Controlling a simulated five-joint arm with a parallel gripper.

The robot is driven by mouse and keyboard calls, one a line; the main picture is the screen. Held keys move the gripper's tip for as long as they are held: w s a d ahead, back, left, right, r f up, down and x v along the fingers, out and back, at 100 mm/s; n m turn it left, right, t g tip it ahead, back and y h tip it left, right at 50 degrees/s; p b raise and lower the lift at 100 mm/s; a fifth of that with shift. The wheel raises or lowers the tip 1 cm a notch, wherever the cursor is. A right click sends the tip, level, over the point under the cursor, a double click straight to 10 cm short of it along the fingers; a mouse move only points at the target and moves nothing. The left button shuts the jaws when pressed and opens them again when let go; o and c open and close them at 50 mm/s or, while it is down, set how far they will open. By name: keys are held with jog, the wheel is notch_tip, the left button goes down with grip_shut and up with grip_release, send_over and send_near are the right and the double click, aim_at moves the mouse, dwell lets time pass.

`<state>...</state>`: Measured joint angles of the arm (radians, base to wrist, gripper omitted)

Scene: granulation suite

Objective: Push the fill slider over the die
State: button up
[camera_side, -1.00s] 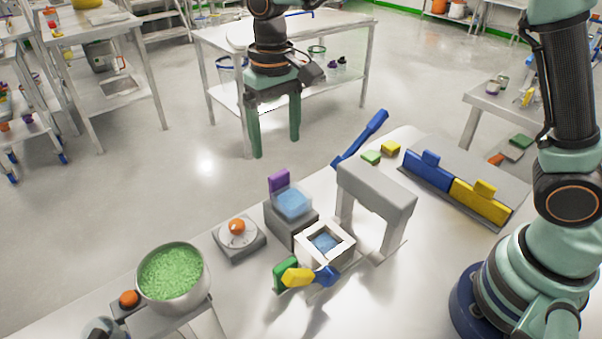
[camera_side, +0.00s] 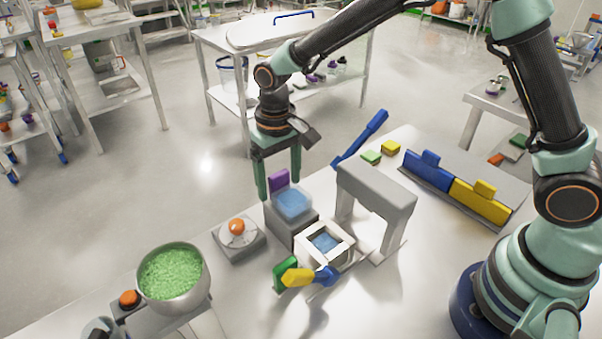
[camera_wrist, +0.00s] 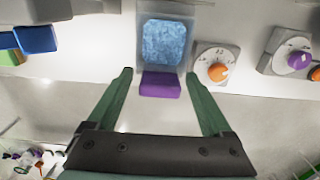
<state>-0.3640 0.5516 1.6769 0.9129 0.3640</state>
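The fill slider, a clear box of blue fill (camera_side: 293,203) with an upright purple tab (camera_side: 279,179) on its back end, sits on a grey block. What looks like the die is a white square frame with a blue centre (camera_side: 325,243), just in front and to the right of the slider. My gripper (camera_side: 278,192) hangs pointing down around the purple tab. In the wrist view, my gripper (camera_wrist: 159,74) is open, its two green fingers apart on either side of the purple tab (camera_wrist: 160,85). The blue fill (camera_wrist: 164,42) lies beyond the tab.
A grey arch (camera_side: 378,192) stands right of the slider, with a blue lever (camera_side: 362,137) behind it. An orange-knobbed dial (camera_side: 237,230) sits at left, near a bowl of green granules (camera_side: 172,273). Green and yellow handles (camera_side: 297,277) lie in front of the white frame.

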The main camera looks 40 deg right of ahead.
grip_shut()
send_near(313, 228)
notch_tip(313, 228, down, 5)
jog(key=shift+w+f, duration=0.1)
jog(key=shift+o, duration=0.6)
grip_release()
jog(key=shift+d+f, duration=0.1)
notch_tip(313, 228, up, 12)
jog(key=shift+w+r, duration=0.15)
jog(key=shift+r, duration=0.1)
